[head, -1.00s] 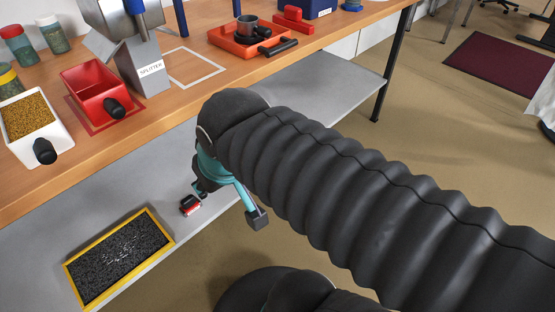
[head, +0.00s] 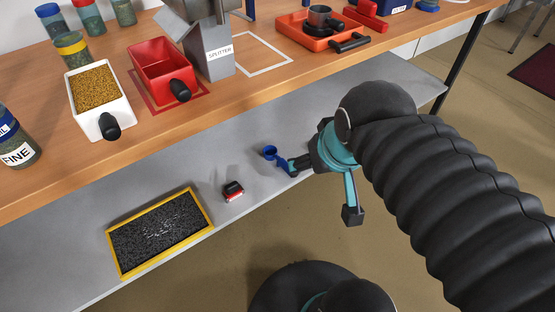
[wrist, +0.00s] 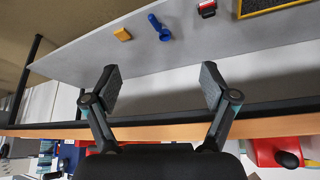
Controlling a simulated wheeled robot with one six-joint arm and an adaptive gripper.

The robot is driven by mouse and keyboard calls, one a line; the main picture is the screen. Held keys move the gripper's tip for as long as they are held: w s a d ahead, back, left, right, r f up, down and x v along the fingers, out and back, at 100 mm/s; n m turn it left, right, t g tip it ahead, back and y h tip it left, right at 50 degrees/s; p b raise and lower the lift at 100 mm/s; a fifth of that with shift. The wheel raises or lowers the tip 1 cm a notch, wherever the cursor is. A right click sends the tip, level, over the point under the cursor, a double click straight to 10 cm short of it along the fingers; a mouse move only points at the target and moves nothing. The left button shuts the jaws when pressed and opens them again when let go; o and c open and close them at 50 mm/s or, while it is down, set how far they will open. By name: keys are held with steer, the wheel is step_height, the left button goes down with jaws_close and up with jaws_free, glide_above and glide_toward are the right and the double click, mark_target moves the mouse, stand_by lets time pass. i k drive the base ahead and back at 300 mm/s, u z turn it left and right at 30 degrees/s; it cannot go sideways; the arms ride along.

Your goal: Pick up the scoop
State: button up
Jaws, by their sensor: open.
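The blue scoop (head: 270,153) lies on the grey lower shelf (head: 335,93), with its round bowl to the left. In the head view its handle end is close to my gripper (head: 325,187) and partly hard to separate from a finger. The wrist view shows the whole scoop (wrist: 159,28) beyond the fingertips, bowl and handle both visible. My gripper (wrist: 161,86) is open, with nothing between its fingers. The scoop appears roughly in line with the gap and apart from both pads.
A red-and-black item (head: 233,191) and a yellow-framed black mat (head: 112,250) are on the shelf to the left. A small yellow block (wrist: 122,34) lies beside the scoop.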

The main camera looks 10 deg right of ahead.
mark_target(269, 153)
steer(key=z, duration=2.1)
steer(key=k, duration=0.55)
steer(key=u, duration=1.1)
